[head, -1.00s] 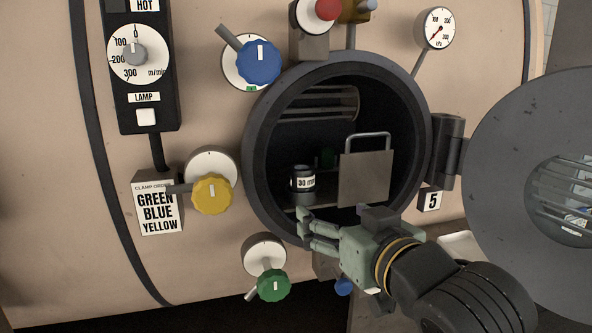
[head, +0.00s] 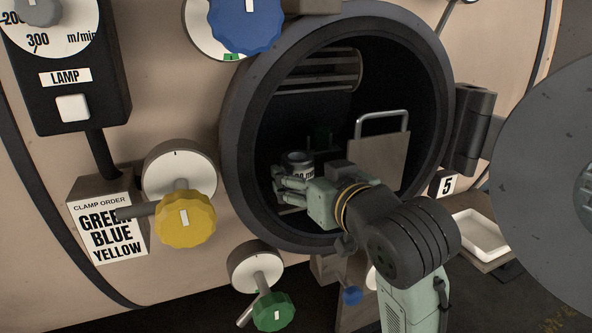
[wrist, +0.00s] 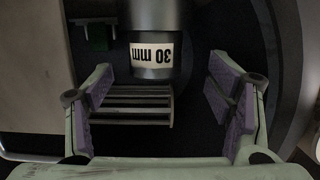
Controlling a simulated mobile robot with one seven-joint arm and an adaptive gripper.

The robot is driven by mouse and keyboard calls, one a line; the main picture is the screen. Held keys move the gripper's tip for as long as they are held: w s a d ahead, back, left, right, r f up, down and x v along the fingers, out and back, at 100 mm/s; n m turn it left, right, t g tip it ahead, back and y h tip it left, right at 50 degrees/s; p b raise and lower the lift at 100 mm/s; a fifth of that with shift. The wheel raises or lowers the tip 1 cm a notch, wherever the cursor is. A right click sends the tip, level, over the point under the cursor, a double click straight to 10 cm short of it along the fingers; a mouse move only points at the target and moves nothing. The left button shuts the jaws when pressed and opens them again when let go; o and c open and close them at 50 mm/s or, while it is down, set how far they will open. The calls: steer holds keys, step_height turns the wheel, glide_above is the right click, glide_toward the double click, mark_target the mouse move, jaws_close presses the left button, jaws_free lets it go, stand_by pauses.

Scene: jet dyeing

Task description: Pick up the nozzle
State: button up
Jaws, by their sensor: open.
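The nozzle (head: 299,160) is a dark grey cylinder with a white "30 mm" label, standing inside the round opening of the machine. In the wrist view the nozzle (wrist: 152,40) appears upside down at the top centre, beyond the fingertips and between their lines. My gripper (head: 282,185) reaches into the opening, in front of the nozzle, and partly hides its lower part and label in the head view. In the wrist view my gripper (wrist: 163,82) is open, its purple-padded fingers apart with nothing between them.
The dark round rim (head: 237,150) surrounds my arm closely. A metal plate with a handle (head: 378,160) stands right of the nozzle. A slatted rack (wrist: 135,105) shows in the wrist view. The open door (head: 540,190) is at right; a white tray (head: 482,232) sits below it.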

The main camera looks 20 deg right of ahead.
steer(key=shift+w+d+f+p, duration=0.1)
steer(key=shift+w+f+p, duration=0.2)
steer(key=shift+w, duration=0.7)
steer(key=shift+w+f+p, duration=0.1)
steer(key=shift+w+p, duration=0.25)
steer(key=shift+w, duration=0.65)
steer(key=shift+w+d+f+p, duration=0.15)
steer(key=shift+w+p, duration=0.2)
steer(key=shift+w, duration=0.65)
steer(key=shift+a, duration=0.1)
steer(key=shift+c, duration=0.5)
steer(key=c, duration=1.6)
steer(key=shift+o, duration=0.2)
steer(key=shift+r, duration=0.1)
